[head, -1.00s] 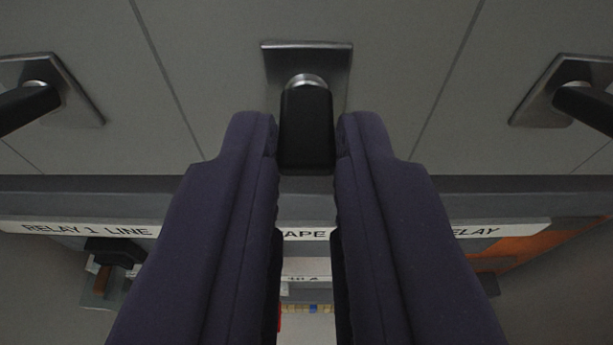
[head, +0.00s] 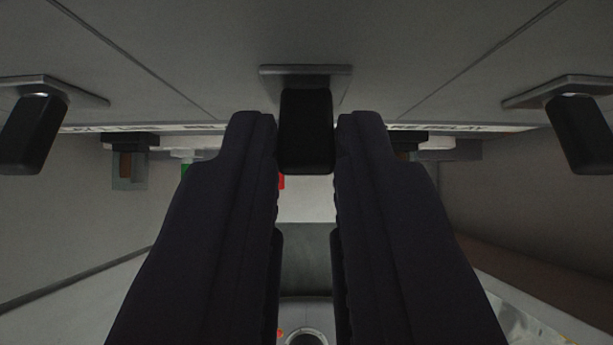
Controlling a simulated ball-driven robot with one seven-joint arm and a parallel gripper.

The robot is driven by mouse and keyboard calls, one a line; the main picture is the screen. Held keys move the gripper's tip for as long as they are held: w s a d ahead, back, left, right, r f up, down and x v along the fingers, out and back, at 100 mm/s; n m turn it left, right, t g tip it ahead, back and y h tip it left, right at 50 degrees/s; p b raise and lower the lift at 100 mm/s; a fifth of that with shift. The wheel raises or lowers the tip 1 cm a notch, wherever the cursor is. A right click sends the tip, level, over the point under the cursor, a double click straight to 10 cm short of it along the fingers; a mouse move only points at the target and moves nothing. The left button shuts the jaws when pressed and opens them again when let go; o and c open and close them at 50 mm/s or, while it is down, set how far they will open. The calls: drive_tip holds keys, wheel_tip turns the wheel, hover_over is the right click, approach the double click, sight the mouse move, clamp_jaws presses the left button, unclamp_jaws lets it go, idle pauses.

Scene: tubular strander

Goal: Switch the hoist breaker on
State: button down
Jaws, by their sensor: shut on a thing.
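My gripper (head: 307,140) is shut on a black handle (head: 307,125) in the middle of the head view, with one dark finger on each side of it. The handle comes out of a grey metal plate (head: 334,76) on the grey panel face (head: 300,25). Two like black handles, one to the left (head: 32,135) and one to the right (head: 580,135), stand apart from the fingers. The white label strip (head: 90,129) is too edge-on to read, and the fingers hide its middle. I cannot tell which handle is the hoist breaker.
Beyond the label strip are a small grey box with a dark knob (head: 130,143) at left and another dark fitting (head: 405,140) at right. A red bit (head: 281,181) and a green bit (head: 186,172) show beside the left finger. Pale floor lies far below.

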drive_tip(key=shift+r, duration=0.1)
drive_tip(key=c, duration=1.1)
unclamp_jaws()
drive_tip(key=b+v, duration=0.2)
drive_tip(key=v, duration=0.5)
drive_tip(key=shift+s+r, duration=0.15)
drive_tip(key=shift+r, duration=0.05)
drive_tip(key=shift+b, duration=0.65)
drive_tip(key=s+r+t+b, duration=0.1)
drive_tip(key=s+t+b, duration=0.1)
drive_tip(key=s+b, duration=0.6)
drive_tip(key=s+r+t+b, duration=0.2)
drive_tip(key=s+b, duration=0.5)
drive_tip(key=b, duration=0.9)
drive_tip(key=s+r+t+b, duration=0.2)
drive_tip(key=s+b, duration=0.6)
drive_tip(key=b, duration=0.5)
drive_tip(key=shift+s+r+t, duration=0.25)
drive_tip(key=shift+s+t, duration=0.05)
drive_tip(key=shift+t, duration=0.3)
